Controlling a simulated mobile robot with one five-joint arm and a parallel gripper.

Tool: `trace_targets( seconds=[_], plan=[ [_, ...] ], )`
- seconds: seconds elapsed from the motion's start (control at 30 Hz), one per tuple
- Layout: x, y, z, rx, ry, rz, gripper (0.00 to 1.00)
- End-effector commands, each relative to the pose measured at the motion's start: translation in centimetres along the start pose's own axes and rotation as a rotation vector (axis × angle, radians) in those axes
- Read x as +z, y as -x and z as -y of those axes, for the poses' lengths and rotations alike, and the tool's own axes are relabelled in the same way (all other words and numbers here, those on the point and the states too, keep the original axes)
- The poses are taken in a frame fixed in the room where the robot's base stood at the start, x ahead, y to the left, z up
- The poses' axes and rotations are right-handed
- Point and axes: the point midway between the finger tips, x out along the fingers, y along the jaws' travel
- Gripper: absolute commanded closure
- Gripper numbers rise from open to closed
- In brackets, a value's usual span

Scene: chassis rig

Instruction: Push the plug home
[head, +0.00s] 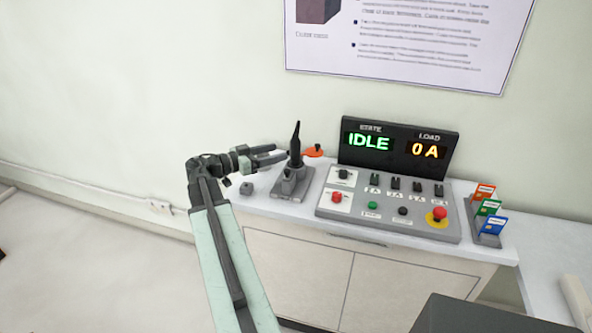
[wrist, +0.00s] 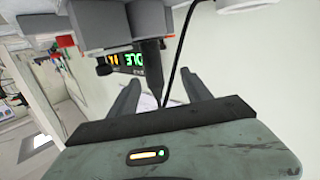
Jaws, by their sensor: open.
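The black plug (head: 295,147) stands upright, or nearly so, in a grey socket block (head: 290,184) at the left of the bench. How deep it sits in the block cannot be told. My gripper (head: 280,154) is open just left of the plug at about its mid-height, fingers pointing towards it. In the tilted, upside-down wrist view, the black plug (wrist: 151,86) shows between and beyond my two open fingers (wrist: 160,92). A thin black cable (wrist: 180,55) runs beside it. Contact between fingers and plug cannot be made out.
A control panel (head: 385,232) with switches and a red stop button (head: 439,213) lies right of the block. Its display (head: 398,146) reads IDLE and 0 A. An orange disc (head: 314,151) is behind the plug. A card rack (head: 487,230) stands far right.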

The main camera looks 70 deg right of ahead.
Motion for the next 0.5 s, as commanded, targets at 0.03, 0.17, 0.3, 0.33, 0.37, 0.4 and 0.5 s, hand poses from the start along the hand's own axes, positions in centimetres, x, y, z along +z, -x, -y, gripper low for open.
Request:
trace_targets(
  seconds=[0.03,0.17,0.3,0.33,0.37,0.4,0.5],
  plan=[
    [-0.5,-1.5,-0.4,0.024,-0.037,-0.039,0.43],
    [-1.8,-2.7,-1.1,0.044,-0.081,-0.087,0.43],
    [-1.9,-3.4,-1.1,0.045,-0.082,-0.087,0.43],
    [-2.0,-3.8,-1.1,0.044,-0.082,-0.086,0.43],
    [-2.0,-4.2,-1.1,0.044,-0.081,-0.086,0.43],
    [-2.0,-4.7,-1.2,0.045,-0.081,-0.086,0.43],
    [-2.1,-5.3,-1.2,0.043,-0.08,-0.085,0.43]
  ],
)
